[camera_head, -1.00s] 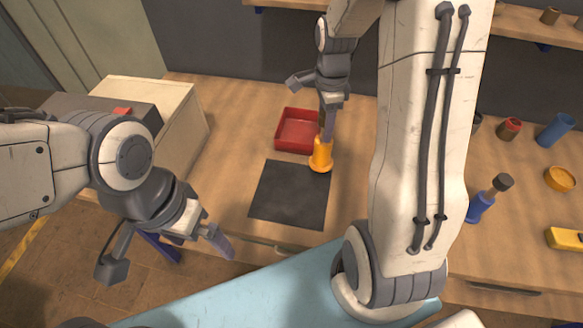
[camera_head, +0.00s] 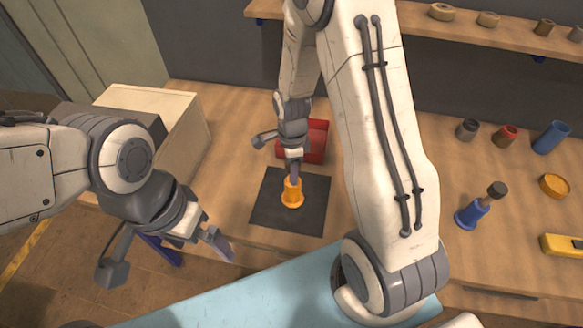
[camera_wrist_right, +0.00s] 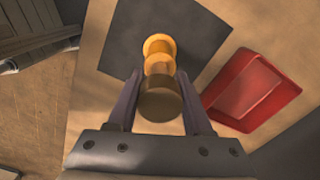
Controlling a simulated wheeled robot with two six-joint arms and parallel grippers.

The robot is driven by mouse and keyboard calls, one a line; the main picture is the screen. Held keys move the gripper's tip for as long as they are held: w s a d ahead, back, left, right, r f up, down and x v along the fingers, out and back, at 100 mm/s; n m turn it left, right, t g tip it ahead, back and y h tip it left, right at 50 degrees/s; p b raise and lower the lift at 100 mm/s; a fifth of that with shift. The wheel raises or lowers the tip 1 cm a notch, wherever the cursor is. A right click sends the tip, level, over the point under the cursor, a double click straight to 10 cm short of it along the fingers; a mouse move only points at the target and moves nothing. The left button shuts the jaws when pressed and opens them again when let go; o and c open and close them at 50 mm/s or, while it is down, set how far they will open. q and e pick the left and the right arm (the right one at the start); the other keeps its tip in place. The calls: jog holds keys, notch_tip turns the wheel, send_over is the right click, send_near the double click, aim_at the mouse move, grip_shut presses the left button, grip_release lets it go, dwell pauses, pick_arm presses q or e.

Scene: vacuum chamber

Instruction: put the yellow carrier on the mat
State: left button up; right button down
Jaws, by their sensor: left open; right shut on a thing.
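The yellow carrier (camera_head: 292,193) is an orange-yellow piece with a wider round base. My right gripper (camera_head: 294,175) is shut on its upper part and holds it upright over the dark mat (camera_head: 265,212). In the right wrist view the carrier (camera_wrist_right: 158,58) sits between the fingers of my right gripper (camera_wrist_right: 160,105), with the mat (camera_wrist_right: 205,40) around its base. I cannot tell whether the base touches the mat. My left gripper (camera_head: 218,243) is open and empty, in front of the table's left part.
A red tray (camera_head: 316,142) stands just behind the mat, partly hidden by my right gripper; it also shows in the right wrist view (camera_wrist_right: 255,90). A blue piece with a dark top (camera_head: 472,213), a yellow ring (camera_head: 554,185) and several cups are at the right. A box (camera_head: 165,105) stands left.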

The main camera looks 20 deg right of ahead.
jog(key=shift+c, duration=1.6)
grip_release()
jog(key=shift+f, duration=0.1)
